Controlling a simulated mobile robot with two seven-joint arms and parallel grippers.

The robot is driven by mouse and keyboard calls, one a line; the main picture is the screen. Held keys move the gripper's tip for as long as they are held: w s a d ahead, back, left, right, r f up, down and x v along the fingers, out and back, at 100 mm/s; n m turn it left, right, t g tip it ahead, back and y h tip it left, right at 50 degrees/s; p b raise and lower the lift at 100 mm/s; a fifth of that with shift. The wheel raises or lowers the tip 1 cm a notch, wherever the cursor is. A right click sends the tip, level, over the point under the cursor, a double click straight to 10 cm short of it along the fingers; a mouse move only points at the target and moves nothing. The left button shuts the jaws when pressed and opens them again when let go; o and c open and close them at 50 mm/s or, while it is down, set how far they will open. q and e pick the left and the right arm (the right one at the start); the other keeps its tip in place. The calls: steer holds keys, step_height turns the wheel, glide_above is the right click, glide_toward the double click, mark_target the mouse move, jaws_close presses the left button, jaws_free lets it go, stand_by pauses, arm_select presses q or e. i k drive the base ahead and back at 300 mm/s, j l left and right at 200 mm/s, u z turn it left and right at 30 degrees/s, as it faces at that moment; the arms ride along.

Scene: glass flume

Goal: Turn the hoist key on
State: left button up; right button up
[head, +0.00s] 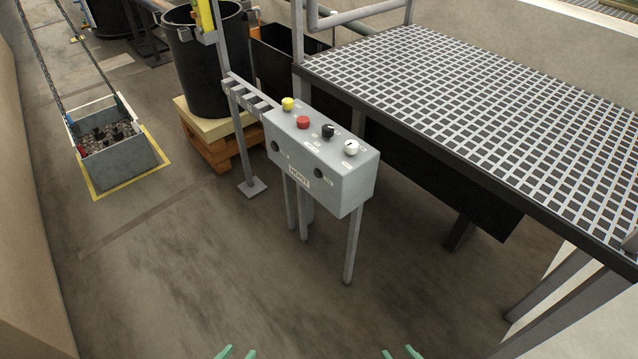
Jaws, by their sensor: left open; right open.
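The grey hoist control box (335,185) stands on thin legs in the middle of the head view, with a label plate (299,176) on its front. Its sloped top carries a yellow button (288,103), a red button (303,122), a black knob (327,131) that looks like the key switch, and a white button (351,147). The knob's on or off position is too small to tell. My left gripper (236,353) and my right gripper (402,353) show only as green fingertips at the bottom edge. Both are open, empty and well apart from the box.
A grated platform (480,100) with a dark edge stands right of the box. A black barrel (208,65) on a wooden pallet (215,145) is behind it. A stone-filled crate (118,160) hangs on chains at left. The floor before the box is clear.

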mark_target(287, 102)
steer(key=i+j+z, duration=0.1)
steer(key=i+j, duration=0.45)
steer(key=j, duration=0.2)
steer(key=i+j+z, duration=0.15)
steer(key=i+j, duration=0.35)
steer(key=j, duration=0.3)
steer(key=i+j+z, duration=0.15)
steer(key=j, duration=0.25)
steer(key=i, duration=0.1)
